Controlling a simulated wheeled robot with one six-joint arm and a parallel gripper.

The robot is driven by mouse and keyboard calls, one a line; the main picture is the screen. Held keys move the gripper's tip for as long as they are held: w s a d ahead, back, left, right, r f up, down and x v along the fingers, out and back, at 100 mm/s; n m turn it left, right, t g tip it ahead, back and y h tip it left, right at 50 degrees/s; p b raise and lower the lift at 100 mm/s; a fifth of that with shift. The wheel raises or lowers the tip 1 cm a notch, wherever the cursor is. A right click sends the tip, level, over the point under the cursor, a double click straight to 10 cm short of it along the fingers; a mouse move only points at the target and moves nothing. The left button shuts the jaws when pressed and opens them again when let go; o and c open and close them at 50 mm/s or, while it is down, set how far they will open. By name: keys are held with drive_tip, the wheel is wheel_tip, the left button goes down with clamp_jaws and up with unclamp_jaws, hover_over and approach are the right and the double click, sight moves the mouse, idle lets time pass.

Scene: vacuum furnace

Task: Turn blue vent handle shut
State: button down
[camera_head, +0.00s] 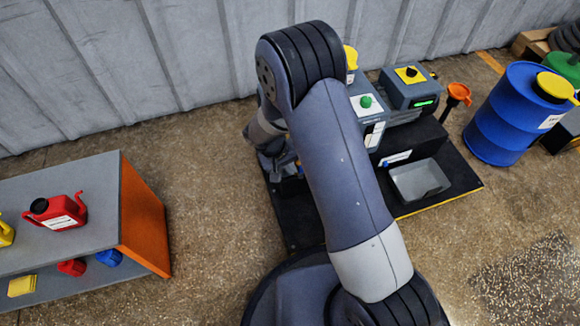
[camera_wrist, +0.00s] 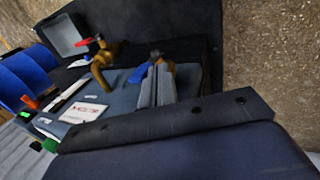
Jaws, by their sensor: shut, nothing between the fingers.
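The blue vent handle (camera_wrist: 139,73) shows in the wrist view, just left of my gripper (camera_wrist: 156,70). Brass of its valve (camera_wrist: 169,67) shows partly behind the fingertips. My gripper is shut and empty, with its fingertips beside the handle's inner end; I cannot tell whether they touch it. A red handle (camera_wrist: 84,42) sits on a curved brass pipe (camera_wrist: 103,66) farther left. In the head view my arm hides most of the valve area, and only a small blue bit shows beside my wrist.
The grey furnace unit (camera_head: 372,128) with a green button (camera_head: 366,101) stands behind my arm, on a black base with an open grey tray (camera_head: 420,182). A blue drum (camera_head: 512,115) stands right. A shelf (camera_head: 100,180) with cans stands left; the floor between is clear.

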drive_tip(key=shift+w+d+r+y+p, duration=0.2)
drive_tip(key=shift+d+y+p, duration=0.4)
drive_tip(key=shift+p, duration=0.45)
drive_tip(key=d+y+p, duration=0.1)
drive_tip(key=d+g+y+p, duration=0.1)
drive_tip(key=y, duration=0.1)
drive_tip(key=shift+w+d+r+y+p, duration=0.15)
drive_tip(key=shift+w+r+y+p, duration=0.05)
drive_tip(key=shift+w+y+p, duration=0.15)
drive_tip(key=d+y+b, duration=0.1)
drive_tip(key=b, duration=0.1)
drive_tip(key=w+d+f+g+y+b, duration=0.1)
drive_tip(key=d, duration=0.1)
drive_tip(key=d+f+y+b, duration=0.1)
drive_tip(key=d+y+b, duration=0.1)
drive_tip(key=shift+w+g+b, duration=0.15)
drive_tip(key=shift+g+b, duration=0.15)
drive_tip(key=shift+a+f, duration=0.1)
